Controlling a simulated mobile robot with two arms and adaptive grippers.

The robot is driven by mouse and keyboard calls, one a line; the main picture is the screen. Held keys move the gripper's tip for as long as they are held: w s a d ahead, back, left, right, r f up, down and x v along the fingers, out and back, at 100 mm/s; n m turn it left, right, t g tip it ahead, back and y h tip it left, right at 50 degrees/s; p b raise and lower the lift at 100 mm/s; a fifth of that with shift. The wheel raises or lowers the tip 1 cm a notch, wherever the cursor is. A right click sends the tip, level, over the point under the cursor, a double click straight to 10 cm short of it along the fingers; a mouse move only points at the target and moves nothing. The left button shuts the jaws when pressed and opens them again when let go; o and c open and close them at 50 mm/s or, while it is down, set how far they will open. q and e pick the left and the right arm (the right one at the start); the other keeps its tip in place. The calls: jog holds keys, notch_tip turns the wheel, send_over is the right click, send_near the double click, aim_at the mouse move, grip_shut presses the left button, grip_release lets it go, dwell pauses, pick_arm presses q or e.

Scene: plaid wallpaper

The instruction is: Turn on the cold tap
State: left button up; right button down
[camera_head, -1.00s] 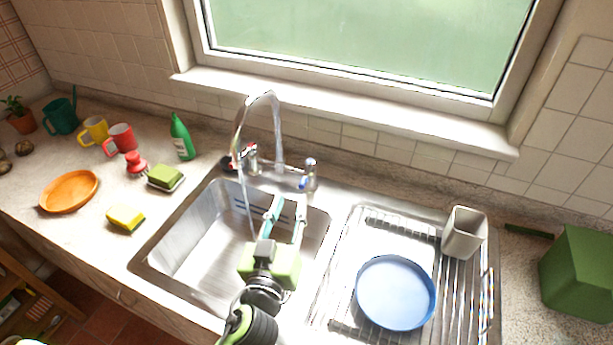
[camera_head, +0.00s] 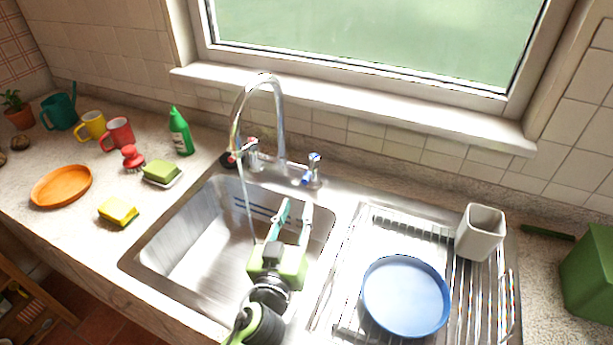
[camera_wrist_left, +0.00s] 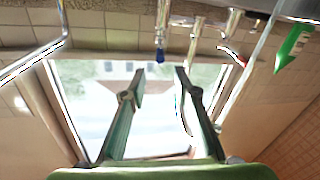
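The cold tap (camera_head: 312,170), a chrome valve with a blue mark, stands at the back of the sink, right of the curved spout (camera_head: 279,110). In the left wrist view its blue end (camera_wrist_left: 160,55) shows above and between my fingertips. The hot tap (camera_head: 248,150), marked red, is left of the spout base. A thin stream of water (camera_head: 246,195) falls from the spout into the sink. My left gripper (camera_head: 295,207) is open and empty over the sink's right side, its fingers pointing toward the cold tap, apart from it. My right gripper is not in view.
The steel sink (camera_head: 190,235) lies below my left gripper. On its right are the drainer rack (camera_head: 345,270), a blue plate (camera_head: 405,295) and a grey cup (camera_head: 481,235). A green bottle (camera_head: 181,133), sponges and mugs stand left. The window sill (camera_head: 360,107) is behind the spout.

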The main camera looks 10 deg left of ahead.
aim_at(307, 174)
pick_arm(q)
jog(key=w+p, duration=0.2)
jog(key=w, duration=0.7)
jog(key=shift+w, duration=0.4)
jog(key=shift+w+p, duration=0.3)
jog(key=shift+w, duration=0.55)
grip_shut()
